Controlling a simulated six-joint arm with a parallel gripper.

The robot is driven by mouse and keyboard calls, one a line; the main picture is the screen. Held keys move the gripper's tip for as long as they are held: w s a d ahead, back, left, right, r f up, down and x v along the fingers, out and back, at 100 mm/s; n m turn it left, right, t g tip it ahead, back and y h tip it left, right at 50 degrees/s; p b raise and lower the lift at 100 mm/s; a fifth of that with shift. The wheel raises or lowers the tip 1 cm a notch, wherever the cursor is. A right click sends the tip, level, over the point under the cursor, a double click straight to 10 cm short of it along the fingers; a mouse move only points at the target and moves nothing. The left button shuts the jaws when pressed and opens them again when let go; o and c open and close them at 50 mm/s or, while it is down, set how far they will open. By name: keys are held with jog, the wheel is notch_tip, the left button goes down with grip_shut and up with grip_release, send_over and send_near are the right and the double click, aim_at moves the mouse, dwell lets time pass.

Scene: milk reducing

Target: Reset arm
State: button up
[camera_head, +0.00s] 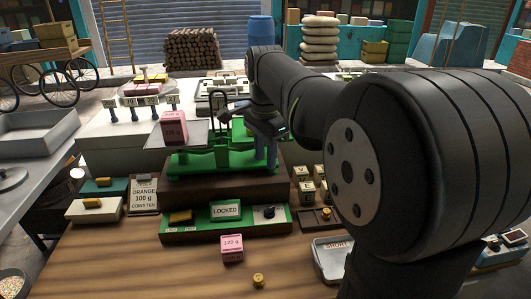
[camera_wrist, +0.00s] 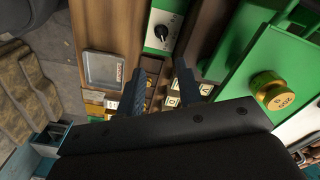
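My gripper (camera_head: 266,155) hangs in front of the right side of the green balance scale (camera_head: 190,163) in the head view. In the wrist view my gripper (camera_wrist: 164,78) has its two dark fingers apart, with nothing held between them. A pink box (camera_head: 174,126) sits on the scale's left pan. A brass weight (camera_wrist: 271,92) stands on the green scale part at the right of the wrist view. The scale's right pan is largely hidden behind my arm in the head view.
A green panel with a "LOCKED" sign (camera_head: 225,210) and a knob (camera_head: 268,212) is below the scale. A pink 120 g box (camera_head: 232,248) and a small brass weight (camera_head: 258,280) stand on the wooden table. A "SHORT" tray (camera_head: 334,262) is at right.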

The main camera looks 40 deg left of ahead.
aim_at(266, 211)
jog(key=shift+f, duration=0.15)
notch_tip(266, 211, down, 17)
jog(key=shift+f, duration=0.1)
dwell(0.7)
jog(key=shift+f, duration=0.25)
jog(key=shift+r+n, duration=0.2)
jog(key=shift+n, duration=0.2)
jog(key=shift+d+n, duration=0.15)
jog(key=shift+n, duration=0.95)
jog(key=n, duration=0.6)
jog(key=shift+w+d+n, duration=0.1)
jog(key=shift+d+n, duration=0.3)
jog(key=n, duration=0.4)
jog(key=shift+w+d, duration=0.15)
jog(key=shift+d, duration=0.05)
jog(key=shift+w+n, duration=0.2)
jog(key=shift+n, duration=1.9)
